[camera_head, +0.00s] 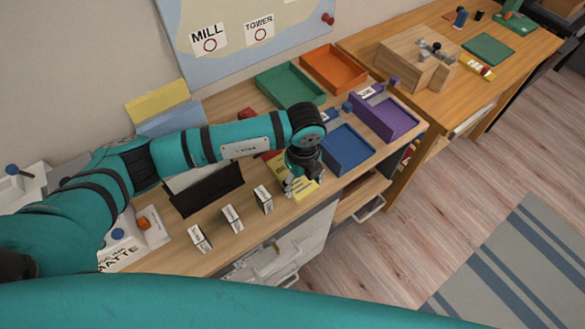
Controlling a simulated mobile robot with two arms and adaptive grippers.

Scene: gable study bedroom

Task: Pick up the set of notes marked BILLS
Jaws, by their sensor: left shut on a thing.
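My left arm reaches in from the left over the desk. My left gripper (294,186) points down at the yellow set of notes (308,187) near the desk's front edge and is shut on it. Dark lines or writing show on the yellow face, but I cannot read the word BILLS there. The gripper and wrist hide part of the notes, and I cannot tell whether they are clear of the desk. My right gripper is not in view.
Three small white labelled blocks (232,218) stand left of the gripper along the front edge. A blue tray (349,165) is close on the right, with a purple tray (402,119) beyond. Green (290,89) and orange (333,70) trays stand behind.

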